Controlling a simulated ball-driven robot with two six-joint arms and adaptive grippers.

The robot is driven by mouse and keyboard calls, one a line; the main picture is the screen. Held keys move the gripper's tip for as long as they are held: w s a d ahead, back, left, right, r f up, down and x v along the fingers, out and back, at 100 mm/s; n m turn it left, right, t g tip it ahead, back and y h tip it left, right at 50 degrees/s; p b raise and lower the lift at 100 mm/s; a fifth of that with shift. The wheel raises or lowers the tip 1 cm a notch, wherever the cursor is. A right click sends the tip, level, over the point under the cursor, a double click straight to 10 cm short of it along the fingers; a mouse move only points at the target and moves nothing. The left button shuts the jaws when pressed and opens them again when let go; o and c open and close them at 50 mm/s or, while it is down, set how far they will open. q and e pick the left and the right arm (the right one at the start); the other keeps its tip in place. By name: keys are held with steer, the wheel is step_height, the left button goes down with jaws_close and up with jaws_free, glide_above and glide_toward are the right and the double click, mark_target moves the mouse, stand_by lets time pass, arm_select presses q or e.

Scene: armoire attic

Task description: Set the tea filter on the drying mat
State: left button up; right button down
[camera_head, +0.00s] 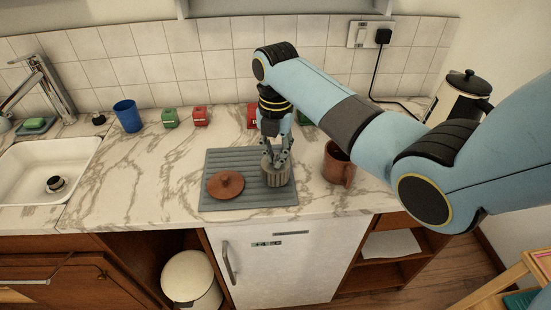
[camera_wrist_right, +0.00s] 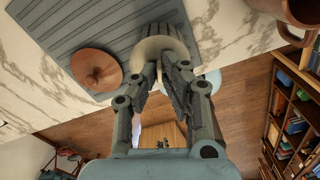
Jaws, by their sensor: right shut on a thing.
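The tea filter (camera_head: 277,178) is a small grey ribbed cup with a pale rim. My right gripper (camera_head: 275,160) comes down from above and is shut on its rim. The filter is upright over the right part of the grey ribbed drying mat (camera_head: 225,158); I cannot tell if its base touches the mat. In the right wrist view the filter's rim (camera_wrist_right: 150,46) sits between the fingertips (camera_wrist_right: 165,68), with the mat (camera_wrist_right: 60,28) behind. My left gripper is not in view.
A brown lid (camera_head: 226,184) lies on the mat left of the filter. A brown mug (camera_head: 338,165) stands right of the mat. A blue cup (camera_head: 127,116), green and red boxes (camera_head: 200,116) and the sink (camera_head: 45,165) are further left. The counter left of the mat is clear.

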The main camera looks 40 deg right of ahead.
mark_target(276, 156)
step_height(276, 156, down, 2)
steer(key=shift+f, duration=0.25)
steer(key=c, duration=1.5)
jaws_free()
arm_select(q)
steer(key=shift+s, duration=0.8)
arm_select(e)
steer(key=shift+o, duration=0.2)
steer(key=shift+r, duration=0.45)
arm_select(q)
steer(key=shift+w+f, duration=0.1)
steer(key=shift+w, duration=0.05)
arm_select(e)
step_height(276, 156, up, 11)
steer(key=shift+r, duration=0.2)
steer(key=shift+s, duration=0.1)
